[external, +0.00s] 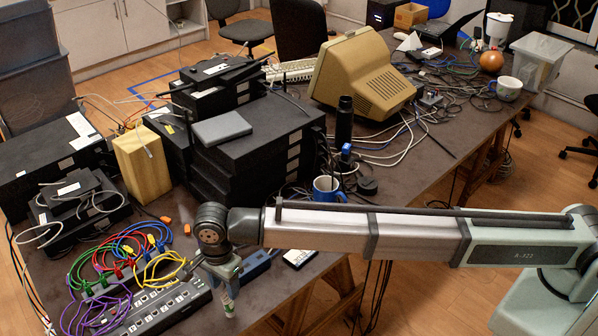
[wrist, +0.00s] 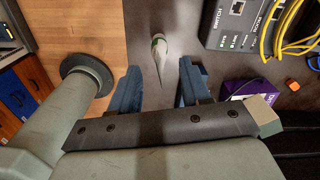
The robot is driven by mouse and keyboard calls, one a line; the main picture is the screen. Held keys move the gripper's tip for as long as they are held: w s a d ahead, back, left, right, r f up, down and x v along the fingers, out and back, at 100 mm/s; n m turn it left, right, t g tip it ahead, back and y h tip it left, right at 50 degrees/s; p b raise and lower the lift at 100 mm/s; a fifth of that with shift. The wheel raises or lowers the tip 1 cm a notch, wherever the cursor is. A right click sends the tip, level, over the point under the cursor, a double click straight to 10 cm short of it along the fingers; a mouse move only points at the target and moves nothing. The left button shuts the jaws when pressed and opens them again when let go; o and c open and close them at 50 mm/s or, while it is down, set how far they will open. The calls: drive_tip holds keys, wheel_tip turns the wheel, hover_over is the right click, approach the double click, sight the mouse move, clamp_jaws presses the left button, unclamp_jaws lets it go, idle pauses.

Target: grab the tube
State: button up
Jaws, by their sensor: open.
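The tube (wrist: 161,60) is a slim, pale, tapered tube with a green cap. In the wrist view it shows between and just beyond my fingertips, its pointed end toward me. My gripper (wrist: 160,80) is open, with one blue finger on each side of the tube and a gap on both sides. In the external view the tube (external: 228,301) shows as a small pale and green piece under my gripper (external: 224,278), near the front edge of the table. I cannot tell how far below the fingers it is.
A network switch (external: 155,305) with yellow and other coloured cables stands left of the gripper; it also shows in the wrist view (wrist: 232,22). A purple box (wrist: 248,90) lies right of the fingers. A blue mug (external: 326,188) stands farther back. The table edge is close by.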

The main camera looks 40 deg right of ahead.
sight(226, 293)
wheel_tip(226, 293, down, 4)
drive_tip(key=shift+r, duration=0.15)
clamp_jaws()
idle(0.4)
